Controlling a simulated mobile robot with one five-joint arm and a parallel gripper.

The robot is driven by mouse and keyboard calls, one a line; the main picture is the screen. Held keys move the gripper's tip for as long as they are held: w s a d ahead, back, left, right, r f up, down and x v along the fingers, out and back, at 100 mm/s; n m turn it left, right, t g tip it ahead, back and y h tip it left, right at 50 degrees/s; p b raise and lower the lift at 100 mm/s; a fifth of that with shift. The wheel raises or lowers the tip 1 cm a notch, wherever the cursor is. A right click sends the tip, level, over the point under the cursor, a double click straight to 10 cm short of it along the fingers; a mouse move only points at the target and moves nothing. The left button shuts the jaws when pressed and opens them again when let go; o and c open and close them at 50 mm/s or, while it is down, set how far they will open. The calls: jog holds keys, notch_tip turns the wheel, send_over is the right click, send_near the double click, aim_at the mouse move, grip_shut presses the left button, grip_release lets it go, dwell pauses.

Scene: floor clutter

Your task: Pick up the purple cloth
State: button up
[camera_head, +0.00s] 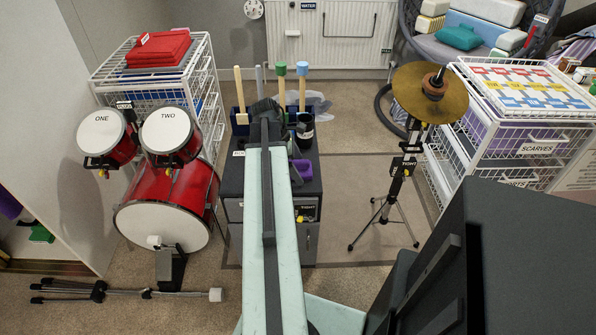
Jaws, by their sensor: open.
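My arm reaches forward up the middle of the picture. My gripper (266,112) is at its far end, above the dark cabinet; it is open, and its fingertips are hard to make out. Several purple things show, and I cannot tell for sure which is the purple cloth. A small purple object (302,170) sits on the cabinet top, just right of my arm and nearer than the gripper. A dark purple piece (9,205) shows at the left edge. More purple material (474,135) shows through the right wire drawers.
The dark cabinet (309,238) holds upright sticks and a black cup. A red drum set (168,205) stands left and a cymbal stand (401,170) right. A folded stand (110,291) lies on the floor at front left. Carpet is clear between cabinet and cymbal stand.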

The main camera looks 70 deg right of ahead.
jog(key=c, duration=1.4)
jog(key=shift+r, duration=0.1)
jog(key=shift+c, duration=0.2)
